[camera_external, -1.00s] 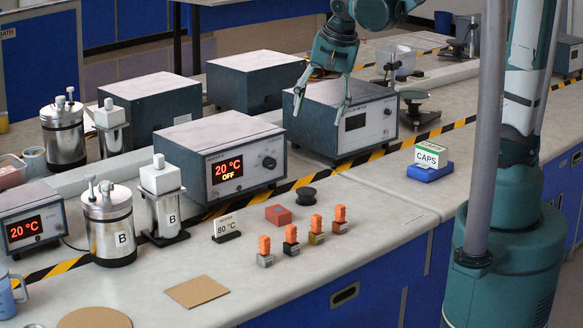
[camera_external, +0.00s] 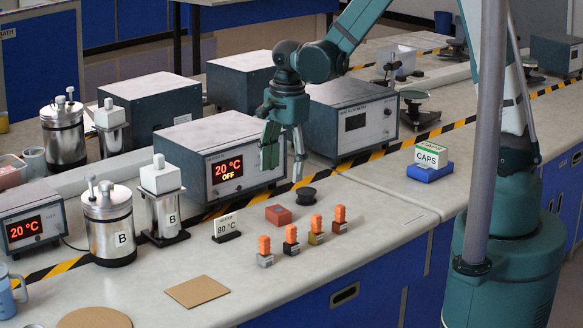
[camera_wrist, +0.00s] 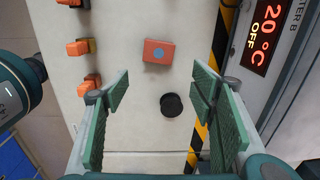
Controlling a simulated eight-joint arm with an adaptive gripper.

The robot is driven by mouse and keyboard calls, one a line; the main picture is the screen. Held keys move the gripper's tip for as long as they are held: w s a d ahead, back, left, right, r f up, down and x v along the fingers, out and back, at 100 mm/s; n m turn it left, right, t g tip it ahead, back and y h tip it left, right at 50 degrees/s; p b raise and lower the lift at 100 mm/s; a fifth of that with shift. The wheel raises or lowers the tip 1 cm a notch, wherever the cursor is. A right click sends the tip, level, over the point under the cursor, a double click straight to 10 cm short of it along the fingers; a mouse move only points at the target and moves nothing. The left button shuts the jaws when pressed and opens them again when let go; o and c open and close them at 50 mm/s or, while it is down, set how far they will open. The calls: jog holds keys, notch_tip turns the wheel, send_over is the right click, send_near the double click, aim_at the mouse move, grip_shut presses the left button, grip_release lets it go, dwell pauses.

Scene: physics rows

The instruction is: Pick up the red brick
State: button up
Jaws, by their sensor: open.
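The red brick (camera_external: 278,215) lies flat on the bench, to the left of a black round knob-like piece. In the wrist view the red brick (camera_wrist: 158,52) shows a blue dot on its top and lies beyond the fingertips, roughly in line with the gap between them. My gripper (camera_external: 284,175) is open and empty, pointing down above and behind the brick, in front of the heater box. In the wrist view my gripper (camera_wrist: 160,82) has its two green-padded fingers wide apart, with nothing between them.
The black piece (camera_external: 306,196) sits close by the brick. Several orange-topped blocks (camera_external: 291,240) stand in a row in front. The display box (camera_external: 222,158) rises just behind. An 80 °C sign (camera_external: 227,229) stands to the left. Bench space at front right is clear.

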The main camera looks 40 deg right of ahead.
jog(key=m, duration=0.2)
send_over(278, 210)
jog(key=shift+g, duration=0.3)
notch_tip(278, 210, down, 5)
jog(key=shift+w+r, duration=0.15)
jog(key=shift+r, duration=0.05)
jog(key=shift+f+b, duration=0.35)
jog(key=shift+f, duration=0.95)
jog(key=shift+d+f+b, duration=0.1)
jog(key=shift+f+b, duration=0.2)
jog(key=shift+f, duration=2.3)
jog(key=shift+c, duration=0.2)
jog(key=c, duration=1)
